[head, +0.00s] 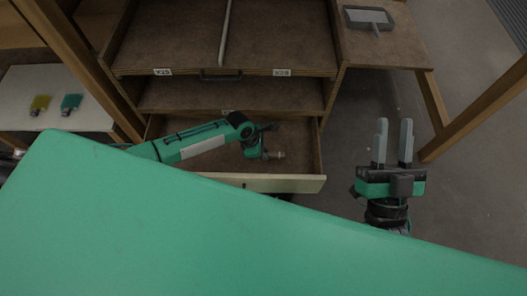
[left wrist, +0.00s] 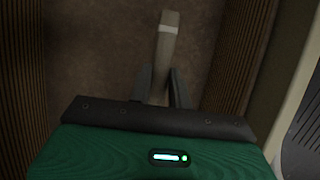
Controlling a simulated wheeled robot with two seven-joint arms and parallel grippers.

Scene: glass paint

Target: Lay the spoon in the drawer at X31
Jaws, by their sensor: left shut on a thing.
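My left gripper (head: 264,150) is over the open lower drawer (head: 304,182) in the head view. In the left wrist view the gripper (left wrist: 162,82) is shut on a pale, narrow thing with a light band, which looks like the spoon (left wrist: 167,38). Its far end points away from the fingers, above the brown drawer floor (left wrist: 95,55). The rest of it is hidden by the gripper. Whether it touches the floor is unclear. No X31 label can be read; the drawer's front shows only from above. My right gripper (head: 393,145) is open and empty, right of the drawer.
Another open drawer (head: 270,40) above carries labels that seem to read X29 and holds a long thin rod or divider. A side shelf (head: 390,50) bears a grey dustpan-like tool (head: 369,18). Yellow (head: 40,103) and teal (head: 71,102) items lie on a white surface at left.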

